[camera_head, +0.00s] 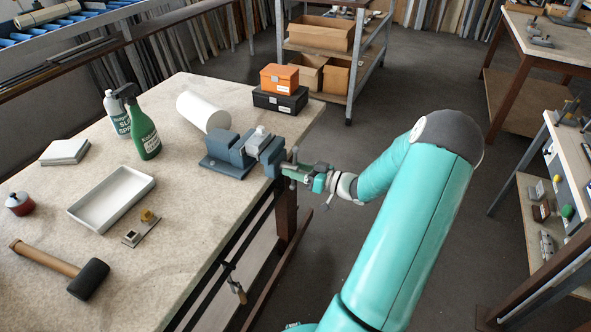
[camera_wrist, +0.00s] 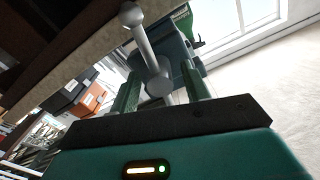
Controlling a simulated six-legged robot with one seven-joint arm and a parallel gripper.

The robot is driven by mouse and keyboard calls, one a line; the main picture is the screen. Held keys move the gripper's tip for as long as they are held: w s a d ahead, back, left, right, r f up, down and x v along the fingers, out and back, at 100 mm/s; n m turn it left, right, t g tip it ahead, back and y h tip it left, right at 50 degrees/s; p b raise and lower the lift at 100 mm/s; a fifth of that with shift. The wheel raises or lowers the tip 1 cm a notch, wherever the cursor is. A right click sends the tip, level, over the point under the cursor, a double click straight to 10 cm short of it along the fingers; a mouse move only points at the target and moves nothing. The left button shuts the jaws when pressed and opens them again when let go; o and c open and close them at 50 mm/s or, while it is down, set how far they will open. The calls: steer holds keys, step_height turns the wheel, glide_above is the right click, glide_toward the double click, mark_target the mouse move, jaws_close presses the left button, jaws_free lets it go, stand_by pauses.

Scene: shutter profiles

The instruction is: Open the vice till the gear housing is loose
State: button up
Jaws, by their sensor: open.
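The blue-grey vice (camera_head: 222,157) is on the near right edge of the workbench. The light-grey gear housing (camera_head: 259,137) sits between its jaws, and I see no clear gap beside it. My gripper (camera_head: 287,169) is at the vice's right end, beyond the bench edge. In the wrist view my gripper (camera_wrist: 162,72) has its two green fingers apart. The vice's grey handle bar (camera_wrist: 146,45), with rounded ends, slants between them. I cannot tell if either finger touches it. The vice body (camera_wrist: 176,52) shows behind; the housing is not clear there.
The floor right of the bench is clear around my arm.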

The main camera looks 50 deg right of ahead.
steer(key=v, duration=1.3)
steer(key=shift+s, duration=0.3)
steer(key=w+a+r+n+g+y, duration=0.1)
steer(key=w+a+r+g, duration=0.2)
steer(key=a, duration=0.5)
steer(key=w+a+r+g, duration=0.1)
steer(key=a+r+g, duration=0.1)
steer(key=a+g, duration=0.5)
steer(key=w+a+r+n+g+y, duration=0.1)
steer(key=w+a+r+g, duration=0.15)
steer(key=a, duration=0.65)
steer(key=s+a+r+m+h, duration=0.1)
steer(key=s+a+r+h, duration=0.3)
steer(key=a+r, duration=0.2)
steer(key=s+a+r+m+t+h, duration=0.1)
steer(key=s+a+r+h, duration=0.3)
steer(key=a, duration=0.6)
step_height(320, 180, up, 2)
steer(key=shift+s+a+m, duration=0.3)
steer(key=shift+s+a, duration=0.05)
steer(key=shift+s, duration=0.4)
